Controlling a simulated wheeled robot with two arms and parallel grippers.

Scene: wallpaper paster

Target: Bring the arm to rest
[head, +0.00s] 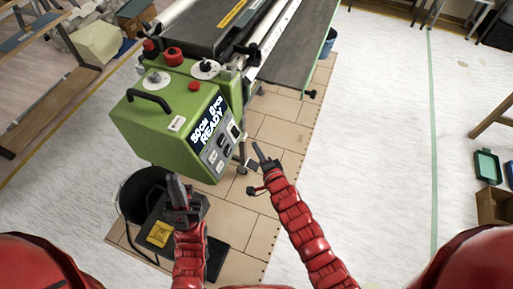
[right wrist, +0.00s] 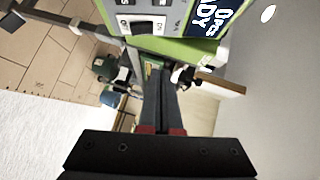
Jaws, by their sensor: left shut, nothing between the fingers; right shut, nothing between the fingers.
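My two red arms reach forward in the head view. My left gripper (head: 177,190) is shut and empty, above the black bucket and dark mat at the lower left. My right gripper (head: 259,154) is shut and empty, just to the right of the green machine's control panel. In the right wrist view the right gripper's dark fingers (right wrist: 160,100) lie together with nothing between them. The green wallpaper paster (head: 150,125) stands ahead, with a black handle, red knobs and a display that includes the word READY. Its panel also shows in the right wrist view (right wrist: 150,48).
A wooden shelf (head: 80,84) stands at the left. A green tray (head: 487,167) and a brown box (head: 492,206) are at the right. The pale floor (head: 378,130) right of the machine is clear.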

